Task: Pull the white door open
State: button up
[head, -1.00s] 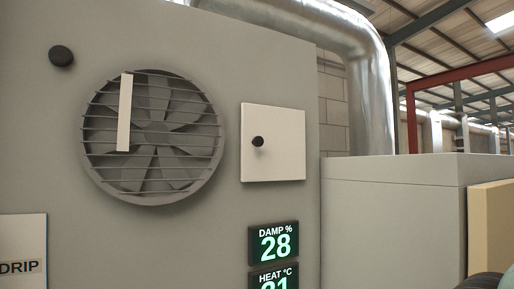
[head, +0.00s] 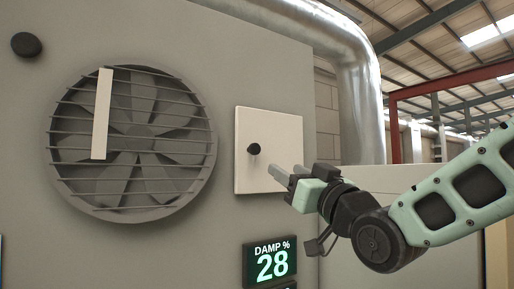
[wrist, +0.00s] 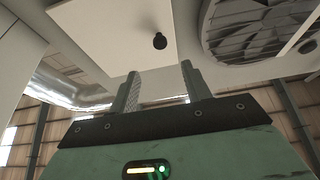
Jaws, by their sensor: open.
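The white door (head: 285,130) is a small square panel on the grey cabinet front, right of the fan, and it looks shut. Its round black knob (head: 254,149) sits near the left edge. My gripper (head: 279,172) is in front of the door's lower right part, its fingers pointing at the panel, with the knob to their upper left. In the wrist view the two fingers (wrist: 159,82) stand apart with nothing between them. The knob (wrist: 160,41) shows beyond the fingertips, and the white door (wrist: 110,35) fills the upper left.
A round fan grille (head: 135,145) with a pale vertical strip (head: 102,115) lies left of the door. A black knob (head: 27,44) is at upper left. A green-lit display (head: 270,264) sits below the door. A metal duct (head: 362,100) runs behind the cabinet.

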aim_at(256, 151)
jog(key=p+x, duration=0.5)
jog(key=x, duration=0.6)
jog(key=shift+w+a+r, duration=0.2)
jog(key=shift+w+a+r+p, duration=0.15)
jog(key=shift+w+a+p, duration=0.3)
jog(key=shift+w, duration=0.2)
grip_shut()
